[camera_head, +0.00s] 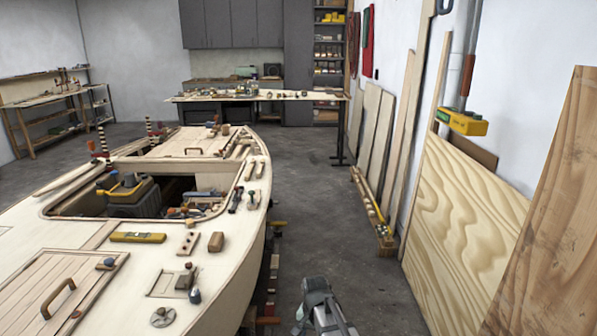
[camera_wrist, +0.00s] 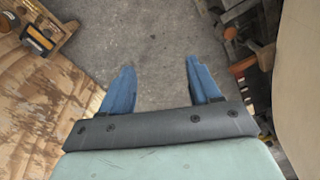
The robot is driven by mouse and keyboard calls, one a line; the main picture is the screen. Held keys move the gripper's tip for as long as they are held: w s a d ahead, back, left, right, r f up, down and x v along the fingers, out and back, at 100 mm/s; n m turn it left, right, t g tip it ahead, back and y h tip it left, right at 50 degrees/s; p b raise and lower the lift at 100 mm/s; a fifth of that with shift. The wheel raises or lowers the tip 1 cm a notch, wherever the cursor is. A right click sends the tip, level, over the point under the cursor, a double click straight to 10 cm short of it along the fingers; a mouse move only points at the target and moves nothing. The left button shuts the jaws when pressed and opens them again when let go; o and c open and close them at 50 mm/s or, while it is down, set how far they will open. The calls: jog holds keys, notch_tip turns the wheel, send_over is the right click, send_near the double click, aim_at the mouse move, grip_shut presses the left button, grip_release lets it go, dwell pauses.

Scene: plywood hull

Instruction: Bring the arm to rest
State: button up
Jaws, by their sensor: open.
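My gripper (camera_head: 328,325) shows at the bottom edge of the head view, just right of the plywood hull (camera_head: 225,285), over the open floor; its tips there are hard to make out. In the wrist view my gripper (camera_wrist: 163,85) has two blue fingers spread wide apart. Nothing is between them but grey concrete floor (camera_wrist: 150,40). The fingers touch nothing that I can see. Most of my arm is outside the head view.
The hull's deck carries a yellow level (camera_head: 138,237), wooden blocks and several tools. Plywood sheets (camera_head: 465,230) lean on the right wall. A narrow wooden tray (camera_head: 372,212) lies on the floor beside them. The grey aisle (camera_head: 310,190) between is clear. A workbench (camera_head: 255,96) stands behind.

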jog(key=s+d+f+n, duration=0.5)
jog(key=s+d+f, duration=0.2)
jog(key=s+d, duration=0.5)
jog(key=s+f+g, duration=0.3)
jog(key=s+f, duration=0.7)
jog(key=s, duration=0.3)
jog(key=s+f+g, duration=0.3)
jog(key=s+f, duration=0.7)
jog(key=s, duration=0.4)
jog(key=shift+s+d+g, duration=0.15)
jog(key=shift+d+g, duration=0.15)
